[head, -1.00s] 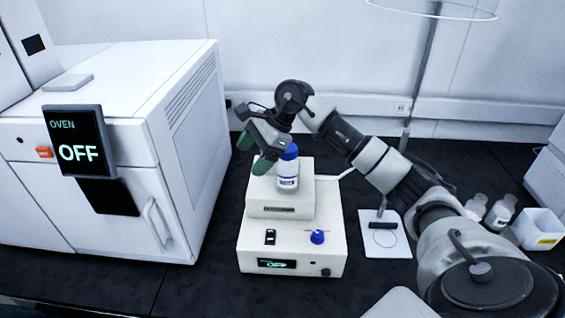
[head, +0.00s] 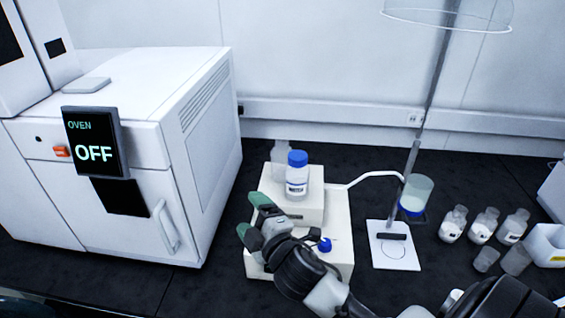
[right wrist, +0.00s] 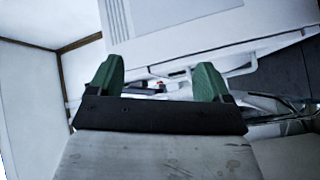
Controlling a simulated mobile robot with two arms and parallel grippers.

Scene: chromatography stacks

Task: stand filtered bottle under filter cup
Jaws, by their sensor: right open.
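A clear bottle with a blue cap and a label (head: 297,178) stands upright on the raised block of a white bench unit (head: 340,262). The filter cup (head: 417,195), clear with a blue lower band, is held on a stand pole at the right. Below it lies a white base plate (head: 398,258) with a circle drawn on it, empty of any bottle. My right gripper (head: 252,217), with green fingertips, is open and empty in front of and left of the bottle, apart from it. Its spread fingers also show in the right wrist view (right wrist: 157,80). My left gripper is out of view.
A large white oven (head: 130,160) reading OFF stands at the left. A second clear vessel (head: 281,148) is partly hidden behind the capped bottle. A tube (head: 365,178) runs from the unit toward the cup. Several small bottles (head: 483,224) and a white bin (head: 550,245) stand right.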

